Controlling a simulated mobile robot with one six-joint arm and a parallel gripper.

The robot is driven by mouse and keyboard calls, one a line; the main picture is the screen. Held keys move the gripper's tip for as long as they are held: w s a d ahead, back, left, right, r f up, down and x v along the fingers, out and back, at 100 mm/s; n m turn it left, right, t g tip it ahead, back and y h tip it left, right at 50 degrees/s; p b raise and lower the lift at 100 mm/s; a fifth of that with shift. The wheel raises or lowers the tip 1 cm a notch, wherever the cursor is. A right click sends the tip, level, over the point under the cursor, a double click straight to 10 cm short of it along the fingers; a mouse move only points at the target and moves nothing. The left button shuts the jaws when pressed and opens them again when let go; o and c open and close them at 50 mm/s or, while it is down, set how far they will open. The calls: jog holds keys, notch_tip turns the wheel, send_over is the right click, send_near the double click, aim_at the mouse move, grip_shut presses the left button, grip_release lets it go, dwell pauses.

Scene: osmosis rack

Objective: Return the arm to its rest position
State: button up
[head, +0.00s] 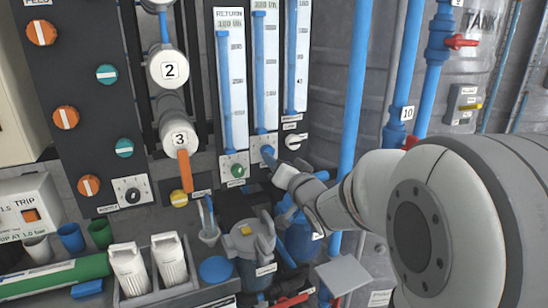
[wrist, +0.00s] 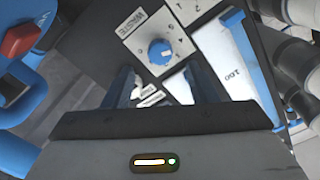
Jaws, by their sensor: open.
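My gripper (wrist: 163,80) shows in the wrist view with its two dark fingers spread apart and nothing between them. A blue knob (wrist: 160,52) on a white plate labelled WASTE sits just beyond the fingertips, and I see no finger touching it. In the head view my arm (head: 330,205) reaches from the right towards the lower ends of the flow meters. Its end is close to the plate under the middle meter (head: 265,70); the fingers are too small there to make out.
A blue vertical pipe (head: 355,90) rises close behind my arm. Numbered housings (head: 168,70), a green knob (head: 238,171) and a white knob (head: 295,141) are on the rack. A red-handled valve (head: 460,41) is at right.

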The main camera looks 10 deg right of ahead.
jog(key=shift+s+d, duration=0.25)
jog(key=shift+s, duration=1)
jog(key=s+a+r+n+g+h+p, duration=0.1)
jog(key=s+r+n+g+p, duration=0.1)
jog(key=s+g+p, duration=0.5)
jog(key=s+r+n+g+h+p, duration=0.2)
jog(key=s+g+p, duration=0.6)
jog(key=s, duration=1)
jog(key=shift+a+n+p, duration=0.3)
jog(key=shift+a+p, duration=0.05)
jog(key=shift+p, duration=0.75)
